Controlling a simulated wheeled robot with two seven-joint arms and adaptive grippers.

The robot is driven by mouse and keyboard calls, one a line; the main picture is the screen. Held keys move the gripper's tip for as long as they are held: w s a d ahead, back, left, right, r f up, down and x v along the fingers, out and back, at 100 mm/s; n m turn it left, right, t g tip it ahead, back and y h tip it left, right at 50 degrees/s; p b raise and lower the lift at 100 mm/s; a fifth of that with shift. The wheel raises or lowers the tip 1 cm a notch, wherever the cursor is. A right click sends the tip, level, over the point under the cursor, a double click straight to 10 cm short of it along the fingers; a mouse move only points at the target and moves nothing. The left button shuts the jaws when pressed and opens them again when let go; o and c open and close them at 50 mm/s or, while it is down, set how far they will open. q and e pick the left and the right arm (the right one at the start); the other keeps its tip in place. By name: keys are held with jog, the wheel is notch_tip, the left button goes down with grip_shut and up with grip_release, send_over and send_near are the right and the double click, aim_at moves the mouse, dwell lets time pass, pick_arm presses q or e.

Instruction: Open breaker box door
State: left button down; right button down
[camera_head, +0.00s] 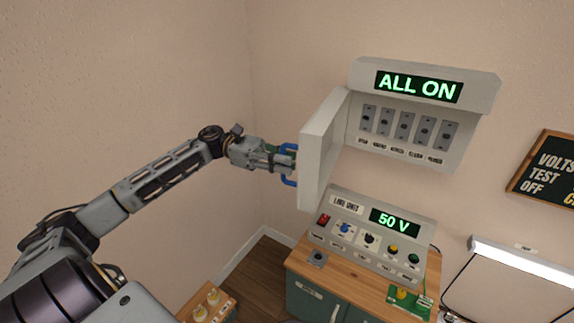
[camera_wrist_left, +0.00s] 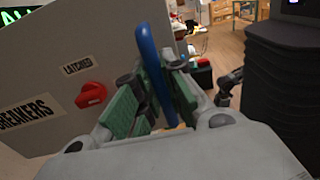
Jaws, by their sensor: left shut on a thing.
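The breaker box (camera_head: 415,113) is on the wall, with a row of several grey switches inside and an "ALL ON" display above. Its white door (camera_head: 322,150) stands swung open to the left. My left gripper (camera_head: 289,162) is at the outer side of the door, shut on the blue handle (camera_head: 289,181). In the left wrist view the blue handle (camera_wrist_left: 156,70) runs between the green finger pads of the gripper (camera_wrist_left: 153,98). The door face (camera_wrist_left: 75,65) there carries a red knob (camera_wrist_left: 91,95) and "LATCHED" and "BREAKERS" labels. My right gripper is out of view.
Below the box, a line unit (camera_head: 368,236) reading "50 V" sits on a wooden-topped cabinet (camera_head: 300,262). A green circuit board (camera_head: 409,300) lies at its front. A dark sign (camera_head: 550,170) hangs at right, above a bright lamp (camera_head: 525,262). The wall left of the door is clear.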

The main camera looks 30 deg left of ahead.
pick_arm(q)
jog(key=shift+a, duration=0.1)
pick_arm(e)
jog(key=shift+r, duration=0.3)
pick_arm(q)
jog(key=c, duration=1.5)
grip_release()
jog(key=shift+a, duration=0.15)
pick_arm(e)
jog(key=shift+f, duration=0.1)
pick_arm(q)
jog(key=shift+s+a, duration=0.2)
jog(key=shift+a, duration=1.75)
jog(key=shift+s+a, duration=0.15)
jog(key=shift+a, duration=1.8)
jog(key=shift+s+a, duration=0.2)
jog(key=shift+a, duration=1.75)
